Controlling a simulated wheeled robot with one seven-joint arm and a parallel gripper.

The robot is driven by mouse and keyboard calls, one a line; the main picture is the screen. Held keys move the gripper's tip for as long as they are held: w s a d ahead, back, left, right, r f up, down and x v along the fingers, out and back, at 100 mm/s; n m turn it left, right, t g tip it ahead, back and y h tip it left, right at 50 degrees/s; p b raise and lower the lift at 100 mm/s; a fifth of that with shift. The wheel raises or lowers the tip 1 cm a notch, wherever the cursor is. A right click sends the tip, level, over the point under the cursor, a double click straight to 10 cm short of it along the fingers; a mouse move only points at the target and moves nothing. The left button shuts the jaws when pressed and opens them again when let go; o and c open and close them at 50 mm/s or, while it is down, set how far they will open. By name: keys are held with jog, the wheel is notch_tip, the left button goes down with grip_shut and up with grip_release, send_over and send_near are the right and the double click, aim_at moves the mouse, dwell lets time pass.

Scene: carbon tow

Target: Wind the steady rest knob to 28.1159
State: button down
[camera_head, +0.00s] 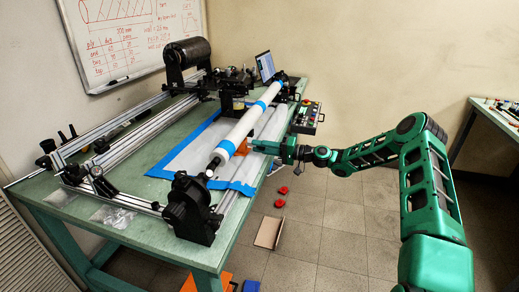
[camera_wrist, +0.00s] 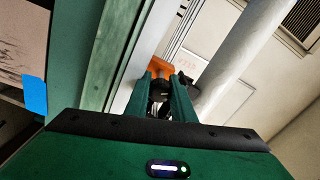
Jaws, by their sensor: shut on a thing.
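In the wrist view, the orange steady rest (camera_wrist: 158,66) shows just beyond my fingertips. A dark knob (camera_wrist: 160,90) sits between the two green fingers of my gripper (camera_wrist: 162,84), which is shut on it. In the head view, my gripper (camera_head: 257,146) reaches in from the right at the steady rest, and the knob cannot be made out. No reading of the knob's setting is legible.
The green bench (camera_head: 60,195) carries aluminium rails (camera_head: 130,133), a black end stock (camera_head: 190,208) and a button box (camera_head: 307,117). The white tube (camera_wrist: 240,60) passes close to the right of my fingers. Red parts and a cardboard piece (camera_head: 269,233) lie on the floor.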

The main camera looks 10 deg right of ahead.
dwell(0.5)
jog(key=c, duration=1.5)
grip_release()
jog(key=shift+f, duration=0.1)
